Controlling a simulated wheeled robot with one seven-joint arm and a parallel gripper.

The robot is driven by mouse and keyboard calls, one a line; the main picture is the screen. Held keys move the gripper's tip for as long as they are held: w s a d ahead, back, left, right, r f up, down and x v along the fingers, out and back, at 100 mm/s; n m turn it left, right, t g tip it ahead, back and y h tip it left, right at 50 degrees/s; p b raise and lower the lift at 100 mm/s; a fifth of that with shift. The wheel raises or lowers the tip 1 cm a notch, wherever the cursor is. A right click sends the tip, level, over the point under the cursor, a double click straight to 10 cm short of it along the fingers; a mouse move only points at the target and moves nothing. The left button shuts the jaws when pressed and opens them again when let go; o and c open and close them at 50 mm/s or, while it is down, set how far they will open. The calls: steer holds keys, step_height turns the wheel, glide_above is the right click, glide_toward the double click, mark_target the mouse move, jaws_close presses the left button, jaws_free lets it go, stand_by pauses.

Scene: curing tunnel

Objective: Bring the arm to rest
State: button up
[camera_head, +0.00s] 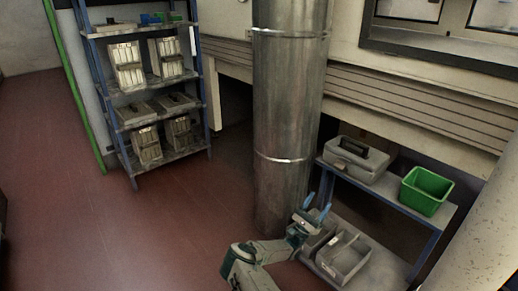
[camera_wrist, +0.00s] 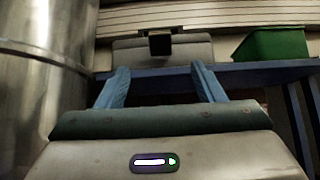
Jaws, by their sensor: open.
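My gripper (camera_head: 317,208) is at the end of my arm, low in the middle right of the head view, in front of the metal column and the low shelf. In the wrist view my gripper (camera_wrist: 160,88) shows two blue fingers spread apart with nothing between them. A grey case (camera_wrist: 192,50) with a dark handle is beyond the fingertips, apart from them. The same grey case (camera_head: 356,160) stands on the top board of the low shelf in the head view.
A metal column (camera_head: 289,110) rises close to my gripper. A low blue-framed shelf (camera_head: 398,207) holds a green bin (camera_head: 426,190) on top and grey bins (camera_head: 343,257) below. A tall rack (camera_head: 163,81) with several grey units stands at left. The red floor (camera_head: 158,225) is clear.

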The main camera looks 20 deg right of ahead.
steer(key=s+d+r+m+g+y+p, duration=0.2)
steer(key=s+r+m+g+y+p, duration=0.4)
steer(key=r+m+g, duration=0.5)
steer(key=s+d+r+m+g+y+p, duration=0.1)
steer(key=s+r+m+g+y+p, duration=0.3)
steer(key=s+r+m+g+p, duration=0.5)
steer(key=s+a+r+m+t+y+p, duration=0.1)
steer(key=s+a+r+t+y+p, duration=0.3)
steer(key=a+r, duration=0.7)
steer(key=s+a+r+m+t+y+p, duration=0.1)
steer(key=s+a+r+t+y+p, duration=0.3)
steer(key=a+r+p, duration=0.5)
steer(key=s+a+r+t+y+p, duration=0.3)
steer(key=s+a+r+y+p, duration=0.4)
steer(key=a+r, duration=0.6)
step_height(320, 180, up, 6)
steer(key=shift+s+r+m+t+y, duration=0.25)
steer(key=shift+s+m+t+y, duration=0.2)
steer(key=shift+s, duration=0.6)
steer(key=shift+d, duration=0.1)
